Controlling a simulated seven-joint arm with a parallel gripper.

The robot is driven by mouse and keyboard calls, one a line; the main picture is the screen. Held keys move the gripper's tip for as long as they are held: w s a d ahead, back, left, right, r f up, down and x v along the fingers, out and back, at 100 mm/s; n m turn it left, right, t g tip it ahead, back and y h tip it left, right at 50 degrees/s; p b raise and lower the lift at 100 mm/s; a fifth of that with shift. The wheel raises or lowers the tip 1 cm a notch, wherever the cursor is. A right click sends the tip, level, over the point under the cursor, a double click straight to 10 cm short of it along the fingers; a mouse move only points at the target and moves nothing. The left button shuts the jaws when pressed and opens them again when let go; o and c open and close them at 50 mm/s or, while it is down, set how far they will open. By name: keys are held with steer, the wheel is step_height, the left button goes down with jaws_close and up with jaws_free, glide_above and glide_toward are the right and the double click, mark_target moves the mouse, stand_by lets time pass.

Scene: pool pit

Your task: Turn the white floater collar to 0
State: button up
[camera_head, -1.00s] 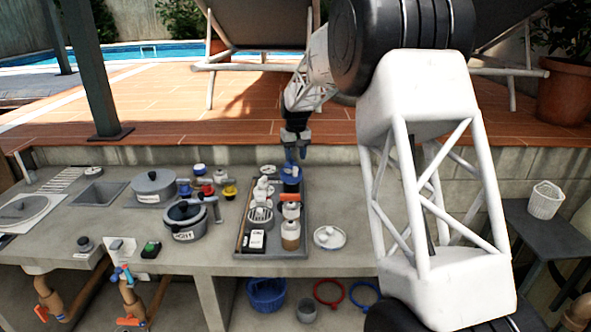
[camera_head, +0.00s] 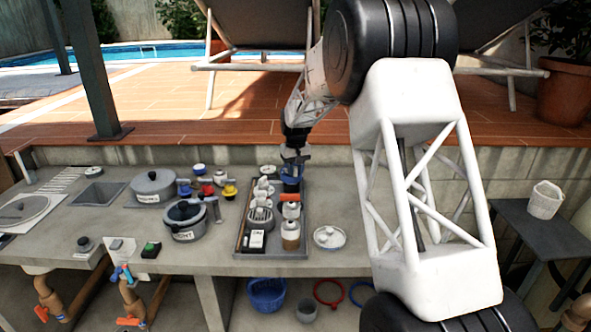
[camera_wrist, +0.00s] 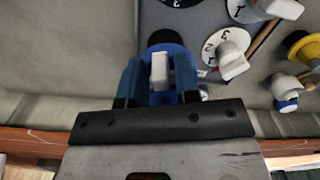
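My gripper (camera_head: 294,157) points down at the back of the grey tray (camera_head: 243,249). In the wrist view, its two blue fingers (camera_wrist: 159,82) stand apart on either side of a white tab (camera_wrist: 160,70) on a round blue piece (camera_wrist: 172,49). Narrow gaps seem to show beside the tab; contact is unclear. To its right is a white numbered disc (camera_wrist: 213,46) with a white knob (camera_wrist: 233,66), showing 2 and 3. Another white numbered disc (camera_wrist: 238,10) shows a 1. I cannot tell which is the white floater's collar, and no 0 is readable.
A yellow-collared piece (camera_wrist: 305,50) and a small white-and-blue piece (camera_wrist: 286,95) are farther right in the wrist view. Pots (camera_head: 186,220) stand left of the tray, a white lidded dish (camera_head: 330,237) right of it. The raised terrace wall (camera_head: 215,156) is close behind.

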jaws_close()
steer(key=shift+d, duration=0.1)
steer(key=w+d+n, duration=0.2)
steer(key=w+n, duration=0.4)
steer(key=n, duration=1.2)
steer(key=shift+w+d, duration=0.25)
steer(key=shift+d, duration=0.15)
stand_by(0.3)
steer(key=shift+o, duration=1.6)
jaws_free()
